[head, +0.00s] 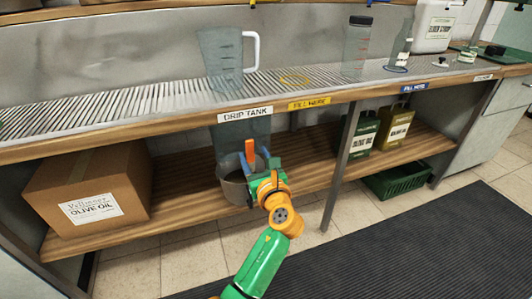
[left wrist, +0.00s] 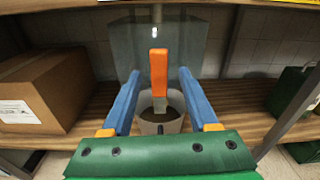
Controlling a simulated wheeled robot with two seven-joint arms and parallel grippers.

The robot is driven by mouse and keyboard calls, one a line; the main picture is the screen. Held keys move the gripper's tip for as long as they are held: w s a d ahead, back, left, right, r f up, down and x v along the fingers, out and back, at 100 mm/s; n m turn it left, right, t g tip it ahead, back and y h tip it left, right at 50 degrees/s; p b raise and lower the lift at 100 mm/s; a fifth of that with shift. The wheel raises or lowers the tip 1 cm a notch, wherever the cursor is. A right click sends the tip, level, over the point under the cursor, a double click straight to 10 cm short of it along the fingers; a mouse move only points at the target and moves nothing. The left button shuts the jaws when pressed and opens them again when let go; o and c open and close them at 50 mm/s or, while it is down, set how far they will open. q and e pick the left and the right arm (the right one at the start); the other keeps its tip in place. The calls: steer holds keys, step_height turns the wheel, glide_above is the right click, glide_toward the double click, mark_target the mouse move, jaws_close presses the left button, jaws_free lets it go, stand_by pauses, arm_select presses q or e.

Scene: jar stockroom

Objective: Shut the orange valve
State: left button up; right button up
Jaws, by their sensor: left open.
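The orange valve (head: 249,150) is an upright orange lever on the front of the clear drip tank (head: 228,140), under the counter. My left gripper (head: 257,160) is open just in front of the valve. Its two blue fingers (left wrist: 158,88) appear on either side of the lever in the left wrist view, with gaps on both sides. I cannot tell how far the fingertips reach in depth. My right gripper is not in view.
A grey bucket (head: 233,188) stands below the valve on the wooden shelf, with dark contents. A cardboard olive oil box (head: 88,186) is on the left. A shelf post (head: 338,170) and olive oil tins (head: 362,139) are on the right. A clear jug (head: 222,62) stands on the counter above.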

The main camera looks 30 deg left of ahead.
mark_target(249, 143)
arm_select(q)
steer(key=shift+w+a+r+m+y, duration=0.35)
steer(key=shift+a+r+y, duration=0.1)
steer(key=shift+r, duration=0.25)
steer(key=b+x, duration=0.2)
steer(key=x, duration=0.4)
steer(key=shift+f, duration=0.15)
steer(key=shift+w+a, duration=0.1)
steer(key=shift+w, duration=0.05)
jaws_close()
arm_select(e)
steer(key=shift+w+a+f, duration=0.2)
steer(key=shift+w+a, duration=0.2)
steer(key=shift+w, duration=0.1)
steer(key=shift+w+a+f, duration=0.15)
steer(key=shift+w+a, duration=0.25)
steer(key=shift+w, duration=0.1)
